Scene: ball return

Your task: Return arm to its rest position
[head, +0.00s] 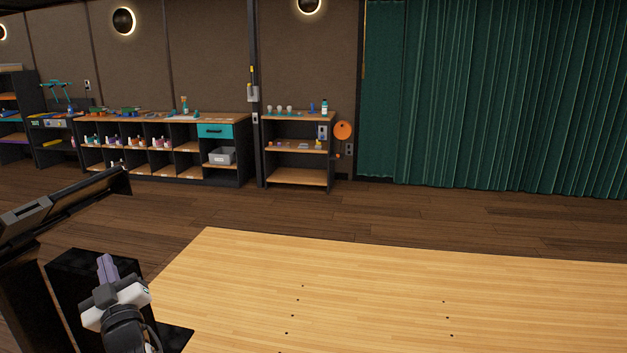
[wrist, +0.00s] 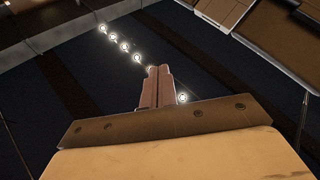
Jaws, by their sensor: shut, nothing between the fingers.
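My gripper (head: 106,268) shows at the lower left of the head view, at the end of my arm. Its two fingers are together with nothing between them, and they point up. In the wrist view the closed fingers (wrist: 157,88) stand in the middle, with a dark ceiling and a row of lights behind them. The gripper is just left of the near left part of the pale wooden lane (head: 400,290), in front of a black surface. No ball shows in either view.
A dark box-like structure with a slanted top (head: 50,210) stands close at the left. Low shelves (head: 298,178) and a long cubby unit (head: 160,160) line the far wall. A green curtain (head: 500,100) hangs at the right. Dark floor (head: 250,210) between lane and shelves is clear.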

